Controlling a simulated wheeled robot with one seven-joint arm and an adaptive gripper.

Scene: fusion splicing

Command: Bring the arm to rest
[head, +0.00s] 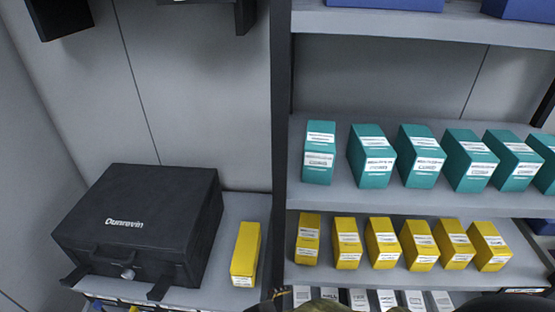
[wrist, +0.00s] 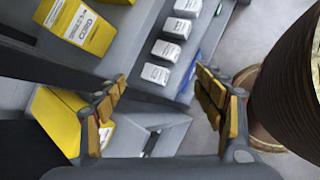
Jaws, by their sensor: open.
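My gripper (wrist: 162,98) shows in the wrist view with its two yellow-padded fingers spread wide apart. It is open, and nothing is held between the fingers. Beyond the fingers are a grey shelf edge and a row of small white boxes (wrist: 168,50). A yellow box (wrist: 55,115) shows behind the left finger, which partly covers it; I cannot tell whether they touch. The gripper cannot be made out in the head view.
A black case (head: 135,225) and a single yellow box (head: 245,254) stand on the left surface. Right of a dark post (head: 280,110), shelves hold teal boxes (head: 371,157) above yellow boxes (head: 382,243). A brown ribbed round shape (wrist: 285,80) is close at the wrist view's right.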

